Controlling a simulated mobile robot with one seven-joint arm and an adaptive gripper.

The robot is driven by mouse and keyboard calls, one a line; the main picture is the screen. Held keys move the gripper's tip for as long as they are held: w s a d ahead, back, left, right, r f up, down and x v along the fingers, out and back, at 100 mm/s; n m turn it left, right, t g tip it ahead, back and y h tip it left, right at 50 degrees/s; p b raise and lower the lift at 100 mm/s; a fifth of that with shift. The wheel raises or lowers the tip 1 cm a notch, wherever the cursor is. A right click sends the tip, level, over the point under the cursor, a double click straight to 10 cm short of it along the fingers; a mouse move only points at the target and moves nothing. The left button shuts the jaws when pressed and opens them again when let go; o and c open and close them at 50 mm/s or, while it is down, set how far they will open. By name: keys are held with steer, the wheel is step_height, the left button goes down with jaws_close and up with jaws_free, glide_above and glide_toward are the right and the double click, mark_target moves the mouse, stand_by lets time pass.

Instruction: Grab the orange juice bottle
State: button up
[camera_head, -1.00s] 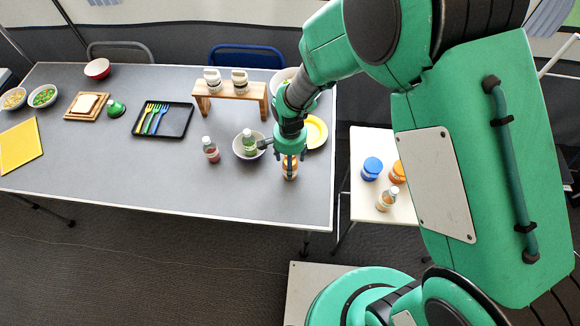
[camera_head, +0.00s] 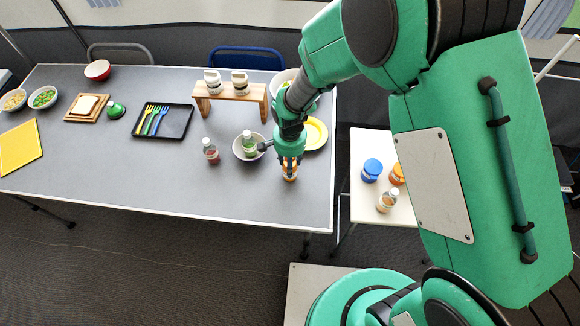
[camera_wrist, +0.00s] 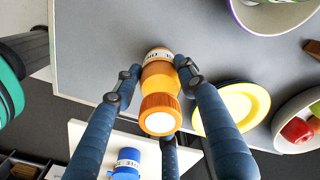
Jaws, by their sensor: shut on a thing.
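An orange bottle (camera_wrist: 160,88) with an orange ribbed cap and a white printed label stands between the fingers in the wrist view. My gripper (camera_wrist: 158,82) is shut on it, with blue-grey fingers on both sides and a third finger below. In the head view my gripper (camera_head: 290,165) is over the right front part of the grey table (camera_head: 150,190), and only the lower part of the bottle (camera_head: 289,176) shows under it. The bottle appears to be at the tabletop; I cannot tell if it touches.
A bowl (camera_head: 240,156) with a green-labelled bottle (camera_head: 249,143) in it stands just left of my gripper, with a red bottle (camera_head: 210,152) further left. A yellow plate (camera_head: 316,134) and wooden stand (camera_head: 231,92) are behind. A white side table (camera_head: 367,205) holds several containers.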

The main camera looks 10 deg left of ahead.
steer(key=shift+r, duration=0.1)
steer(key=r, duration=0.1)
steer(key=r+p, duration=0.1)
steer(key=r, duration=0.1)
steer(key=shift+s+d+r+p, duration=0.1)
steer(key=shift+s+r+p, duration=0.15)
steer(key=shift+r+p, duration=0.1)
steer(key=s+d, duration=0.2)
steer(key=s, duration=0.2)
steer(key=s+d+p, duration=0.1)
steer(key=s+d, duration=0.1)
steer(key=s, duration=0.3)
steer(key=s+d+r+p, duration=0.1)
steer(key=s+d, duration=0.2)
steer(key=s, duration=0.1)
steer(key=shift+s+d, duration=0.1)
steer(key=shift+s, duration=0.25)
